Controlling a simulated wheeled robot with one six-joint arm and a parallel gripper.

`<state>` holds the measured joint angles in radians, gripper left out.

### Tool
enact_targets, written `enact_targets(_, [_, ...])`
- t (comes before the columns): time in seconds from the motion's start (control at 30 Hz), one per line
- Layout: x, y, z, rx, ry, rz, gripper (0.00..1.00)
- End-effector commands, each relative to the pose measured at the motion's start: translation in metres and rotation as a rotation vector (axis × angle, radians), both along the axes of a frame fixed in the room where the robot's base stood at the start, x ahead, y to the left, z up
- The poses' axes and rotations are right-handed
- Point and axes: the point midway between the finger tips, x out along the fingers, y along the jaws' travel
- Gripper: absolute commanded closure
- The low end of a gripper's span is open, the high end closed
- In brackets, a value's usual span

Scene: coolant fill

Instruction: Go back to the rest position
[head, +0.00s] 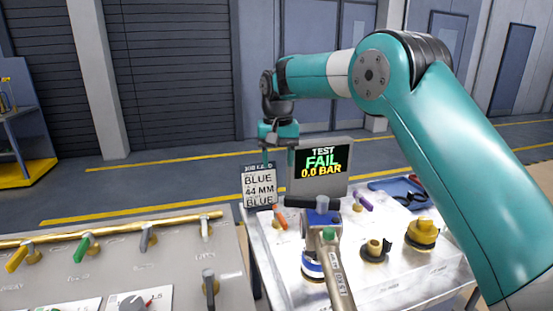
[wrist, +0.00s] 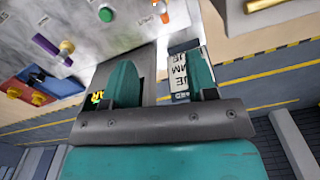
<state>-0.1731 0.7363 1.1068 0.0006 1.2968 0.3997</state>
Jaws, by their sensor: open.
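My gripper (head: 280,166) hangs pointing down at the end of my raised arm, in front of the display in the head view. Its fingers are apart with nothing seen between them. In the wrist view my gripper (wrist: 162,82) shows two separated teal fingers. A grey display (head: 322,163) reads "TEST FAIL 0.0 BAR". A job card (head: 259,187) stands left of it, reading "BLUE 44 MM BLUE". The card shows upside down past one finger in the wrist view (wrist: 180,78).
A grey panel (head: 180,262) with several coloured levers is at left. Open floor lies behind.

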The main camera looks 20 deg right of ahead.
Motion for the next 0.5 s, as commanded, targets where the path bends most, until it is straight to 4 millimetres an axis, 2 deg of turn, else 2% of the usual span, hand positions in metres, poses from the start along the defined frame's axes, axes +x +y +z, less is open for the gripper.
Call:
enact_targets(0.07, [-0.003, 0.001, 0.002, 0.002, -0.001, 0.008, 0.48])
enact_targets(0.17, [-0.017, 0.004, 0.01, 0.009, -0.008, 0.055, 0.48])
enact_targets(0.27, [-0.05, 0.011, 0.025, 0.031, -0.024, 0.155, 0.48])
enact_targets(0.37, [-0.101, 0.02, 0.038, 0.067, -0.044, 0.29, 0.48])
enact_targets(0.47, [-0.159, 0.028, 0.044, 0.114, -0.067, 0.425, 0.48])
enact_targets(0.5, [-0.184, 0.031, 0.044, 0.136, -0.076, 0.477, 0.48])
